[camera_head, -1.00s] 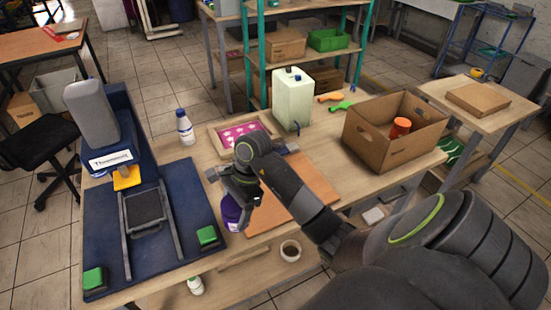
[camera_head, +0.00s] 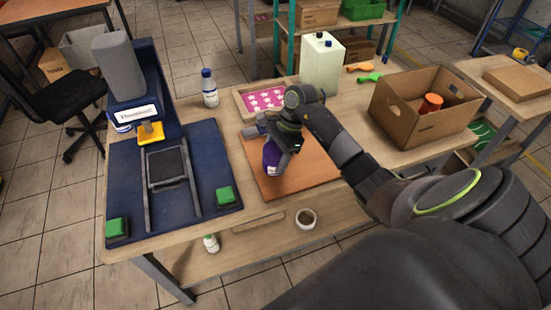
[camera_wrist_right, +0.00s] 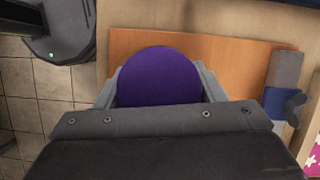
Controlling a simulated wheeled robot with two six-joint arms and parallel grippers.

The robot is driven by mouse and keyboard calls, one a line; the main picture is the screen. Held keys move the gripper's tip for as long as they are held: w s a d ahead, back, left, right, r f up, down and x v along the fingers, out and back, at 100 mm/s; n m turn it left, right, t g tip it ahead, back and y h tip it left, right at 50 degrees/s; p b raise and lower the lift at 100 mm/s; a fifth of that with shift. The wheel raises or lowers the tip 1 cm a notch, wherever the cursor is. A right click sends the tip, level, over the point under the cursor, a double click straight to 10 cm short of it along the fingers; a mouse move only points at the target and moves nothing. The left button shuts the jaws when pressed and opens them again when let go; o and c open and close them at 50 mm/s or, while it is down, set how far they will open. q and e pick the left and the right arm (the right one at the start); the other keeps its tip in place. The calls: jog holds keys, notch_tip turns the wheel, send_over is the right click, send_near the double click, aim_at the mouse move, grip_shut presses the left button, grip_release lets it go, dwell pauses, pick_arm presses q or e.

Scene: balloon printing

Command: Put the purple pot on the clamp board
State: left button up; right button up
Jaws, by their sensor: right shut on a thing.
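The purple pot (camera_head: 270,157) is held in my right gripper (camera_head: 275,146), over the left part of the orange-brown clamp board (camera_head: 312,167). I cannot tell whether its base touches the board. In the right wrist view the pot's round purple top (camera_wrist_right: 160,76) sits between the two grey fingers, which close on its sides, with the board (camera_wrist_right: 228,52) behind it. The grey-blue clamp (camera_wrist_right: 284,80) is at the board's edge, apart from the pot. My left gripper is not in view.
A navy press (camera_head: 220,165) with green pads stands on the left. A pink patterned tray (camera_head: 243,108), a white bottle (camera_head: 210,92) and a pale canister (camera_head: 322,64) are behind the board. A cardboard box (camera_head: 408,116) is on the right. The board's right part is clear.

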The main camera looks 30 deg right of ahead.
notch_tip(320, 180, down, 2)
jog(key=shift+f, duration=0.25)
jog(key=shift+f, duration=0.15)
jog(key=o, duration=1.1)
